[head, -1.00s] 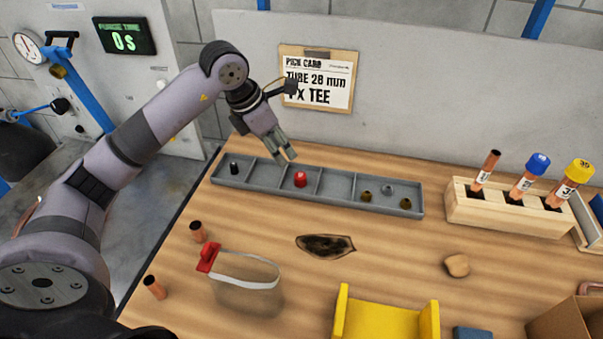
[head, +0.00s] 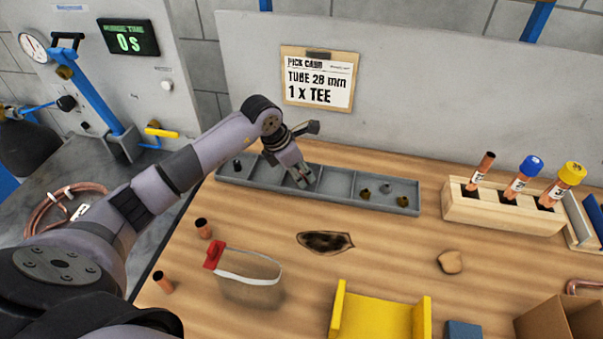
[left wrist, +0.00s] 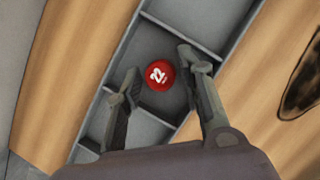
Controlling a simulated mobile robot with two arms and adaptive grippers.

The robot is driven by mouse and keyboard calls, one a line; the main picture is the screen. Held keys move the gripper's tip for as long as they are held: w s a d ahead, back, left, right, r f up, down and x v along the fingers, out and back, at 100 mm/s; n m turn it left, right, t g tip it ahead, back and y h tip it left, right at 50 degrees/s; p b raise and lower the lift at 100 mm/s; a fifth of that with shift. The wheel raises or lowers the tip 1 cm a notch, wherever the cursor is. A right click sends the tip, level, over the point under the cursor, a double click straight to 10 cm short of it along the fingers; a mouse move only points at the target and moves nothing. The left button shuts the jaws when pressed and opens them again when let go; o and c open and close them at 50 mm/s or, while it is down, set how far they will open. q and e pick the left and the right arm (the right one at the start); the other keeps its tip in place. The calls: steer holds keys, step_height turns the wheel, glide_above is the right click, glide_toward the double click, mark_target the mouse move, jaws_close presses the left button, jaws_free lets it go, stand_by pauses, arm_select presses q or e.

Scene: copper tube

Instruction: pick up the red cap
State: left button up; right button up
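The red cap (left wrist: 160,75) shows in the left wrist view, marked 22, inside a compartment of the grey divided tray (left wrist: 205,22). My left gripper (left wrist: 158,83) is open, with one finger on each side of the cap; I see a gap at the right finger, and contact at the left one is hard to tell. In the head view my left gripper (head: 304,182) reaches down into the tray (head: 340,198) and hides the cap. My right gripper is not in view.
A yellow holder (head: 375,318), a bag with a red clip (head: 250,277) and a scorch mark (head: 325,242) are in front. The back wall carries a pick card (head: 318,78).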

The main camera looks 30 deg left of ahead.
arm_select(q)
steer(key=shift+c, duration=0.4)
steer(key=c, duration=0.4)
steer(key=shift+r, duration=0.2)
